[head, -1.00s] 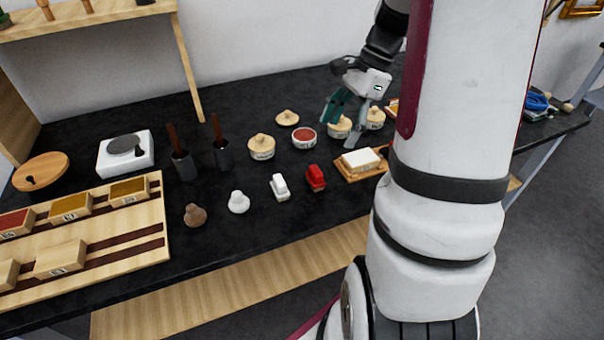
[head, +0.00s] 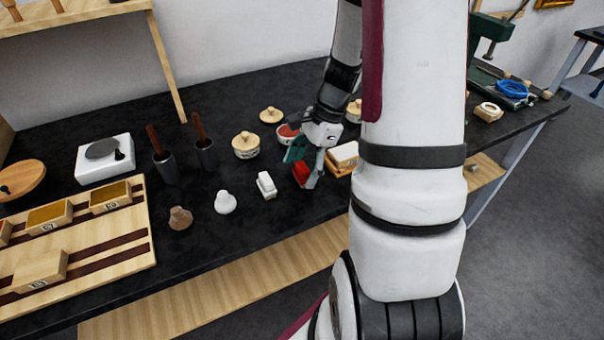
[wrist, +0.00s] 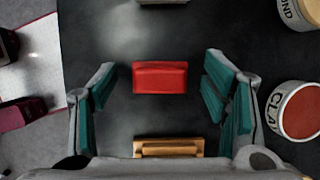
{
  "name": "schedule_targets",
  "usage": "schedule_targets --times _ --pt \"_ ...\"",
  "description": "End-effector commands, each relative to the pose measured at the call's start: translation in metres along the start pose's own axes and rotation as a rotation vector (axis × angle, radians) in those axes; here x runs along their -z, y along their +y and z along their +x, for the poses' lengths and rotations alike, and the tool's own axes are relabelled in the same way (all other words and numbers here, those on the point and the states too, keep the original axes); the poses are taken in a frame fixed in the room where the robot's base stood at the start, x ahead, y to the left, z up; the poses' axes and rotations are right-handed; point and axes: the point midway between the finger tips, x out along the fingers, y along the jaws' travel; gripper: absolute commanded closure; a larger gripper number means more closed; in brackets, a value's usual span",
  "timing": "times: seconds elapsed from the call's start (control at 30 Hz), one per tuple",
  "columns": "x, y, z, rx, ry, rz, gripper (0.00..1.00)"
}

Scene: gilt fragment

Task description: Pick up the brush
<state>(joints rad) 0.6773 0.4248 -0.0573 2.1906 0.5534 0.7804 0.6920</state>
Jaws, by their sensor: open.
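My gripper (head: 304,168) is open and empty, pointing down at a small red block-like piece (head: 301,174). In the wrist view the red piece (wrist: 160,77) lies between the two spread fingers of my gripper (wrist: 160,88), with a gap on each side. No thing is plainly a brush; I cannot tell whether the red piece is one. A similar white piece (head: 266,185) lies to its left. A wooden piece with a pale top (head: 343,156) sits to its right, partly hidden by my arm.
A lidded pot (head: 246,145) and a pot with red contents (wrist: 302,110) stand close by. A brown lump (head: 180,218) and a white lump (head: 225,202) lie left. The dark tabletop (head: 220,250) is clear in front.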

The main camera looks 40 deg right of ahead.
Motion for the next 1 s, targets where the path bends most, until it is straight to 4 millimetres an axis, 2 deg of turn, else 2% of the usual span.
schedule_targets --times 0.3,0.53,0.83,1.0 --pt "0.0001 0.0000 0.0058 0.000 0.000 -0.001 0.32" --pt "0.0001 0.0000 0.0056 0.000 0.000 -0.001 0.83" --pt "0.0000 0.0000 0.0052 0.000 0.000 -0.001 0.83" --pt "-0.0025 -0.0005 -0.0014 0.003 0.002 -0.001 0.83"
